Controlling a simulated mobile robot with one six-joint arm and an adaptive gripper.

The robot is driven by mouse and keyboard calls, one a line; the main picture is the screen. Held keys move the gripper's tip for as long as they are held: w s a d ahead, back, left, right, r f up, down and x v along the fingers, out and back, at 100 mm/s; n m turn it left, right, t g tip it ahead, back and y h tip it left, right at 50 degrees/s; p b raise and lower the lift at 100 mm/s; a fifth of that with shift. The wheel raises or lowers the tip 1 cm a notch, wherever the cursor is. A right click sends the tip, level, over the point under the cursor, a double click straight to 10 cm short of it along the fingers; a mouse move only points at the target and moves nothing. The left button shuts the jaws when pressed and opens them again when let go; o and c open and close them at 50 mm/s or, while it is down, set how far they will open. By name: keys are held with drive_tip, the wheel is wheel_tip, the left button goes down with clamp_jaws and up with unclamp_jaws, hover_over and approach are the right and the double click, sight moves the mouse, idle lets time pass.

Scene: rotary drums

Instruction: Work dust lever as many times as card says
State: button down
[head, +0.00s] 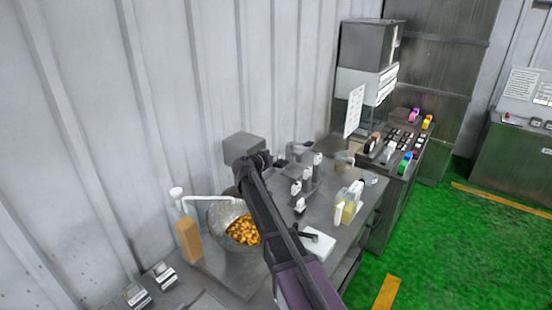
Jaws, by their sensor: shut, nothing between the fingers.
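A metal drum (217,217) with orange pieces (243,231) in it stands on the steel bench at the left. Beside it is a clear container of orange-tan powder (188,241) with a white-knobbed lever (177,193) above it; a white spout runs from there toward the drum. My arm crosses in front of the drum and hides part of it. My gripper (264,158) is at the arm's far end, near a grey box, apart from the lever; it is shut and empty, its fingertips small and unclear. A white card (355,111) stands upright farther back; its writing is too small to read.
Small bottles (347,204) and a dispenser stand (305,183) are on the steel bench (345,238). A white plate (318,243) lies near its front edge. A control panel (404,140) with coloured switches stands behind. The green floor (440,240) at the right is clear.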

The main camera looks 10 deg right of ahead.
drive_tip(key=shift+f, duration=0.45)
drive_tip(key=shift+s+d+b, duration=0.1)
drive_tip(key=shift+d+b, duration=0.15)
drive_tip(key=shift+b, duration=0.05)
